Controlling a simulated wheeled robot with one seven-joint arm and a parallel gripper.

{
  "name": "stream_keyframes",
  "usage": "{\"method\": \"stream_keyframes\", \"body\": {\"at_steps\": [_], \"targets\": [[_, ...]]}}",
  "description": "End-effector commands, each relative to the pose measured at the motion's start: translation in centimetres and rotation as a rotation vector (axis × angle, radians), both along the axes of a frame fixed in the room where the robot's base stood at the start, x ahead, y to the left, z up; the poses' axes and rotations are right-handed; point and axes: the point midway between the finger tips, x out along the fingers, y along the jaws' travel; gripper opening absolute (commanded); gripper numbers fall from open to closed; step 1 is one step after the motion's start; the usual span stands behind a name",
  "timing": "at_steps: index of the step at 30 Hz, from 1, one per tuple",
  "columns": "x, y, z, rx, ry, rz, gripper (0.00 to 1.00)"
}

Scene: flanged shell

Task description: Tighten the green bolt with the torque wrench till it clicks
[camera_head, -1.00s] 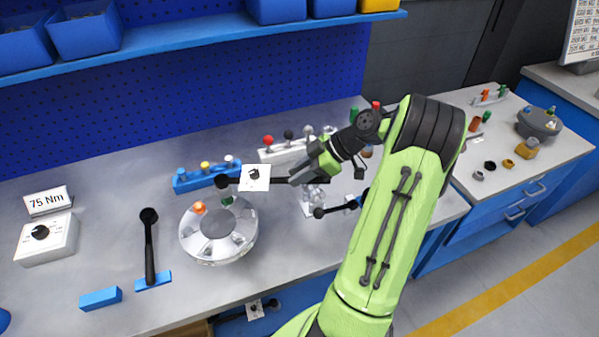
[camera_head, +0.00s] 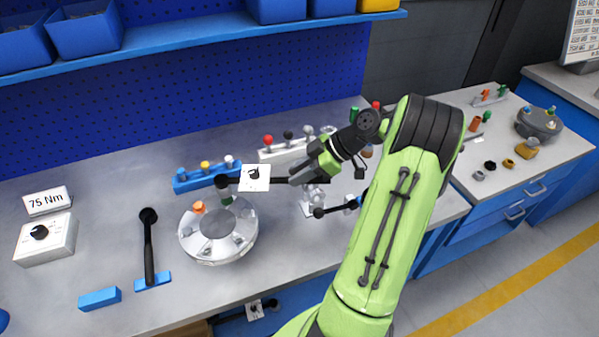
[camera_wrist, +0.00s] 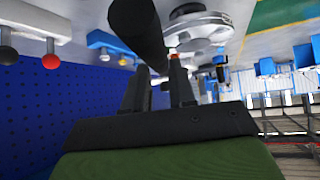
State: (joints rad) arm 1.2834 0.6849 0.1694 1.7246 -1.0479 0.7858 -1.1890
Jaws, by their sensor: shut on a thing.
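My gripper (camera_head: 304,172) is shut on the black handle of the torque wrench (camera_head: 282,180), held level above the bench. The handle (camera_wrist: 140,28) also shows between my fingers (camera_wrist: 158,92) in the wrist view. The socket end stands over the green bolt (camera_head: 226,198) on the round silver flanged shell (camera_head: 191,240). The bolt is largely covered; I cannot tell whether the socket is fully seated. An orange bolt (camera_head: 199,207) stands at the shell's left.
A second black wrench (camera_head: 149,250) lies left of the shell at a blue block. A 75 Nm sign (camera_head: 47,201) and dial box (camera_head: 46,240) stand at far left. A blue bolt rack (camera_head: 207,177) and white rack (camera_head: 286,151) stand behind the wrench.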

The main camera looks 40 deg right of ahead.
Motion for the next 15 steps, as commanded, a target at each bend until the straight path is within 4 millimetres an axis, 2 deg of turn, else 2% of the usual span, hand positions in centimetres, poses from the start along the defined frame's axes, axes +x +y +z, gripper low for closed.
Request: {"method": "stream_keyframes", "body": {"at_steps": [15], "targets": [[0.07, 0.05, -0.77, 0.0, -0.005, 0.002, 0.0]]}}
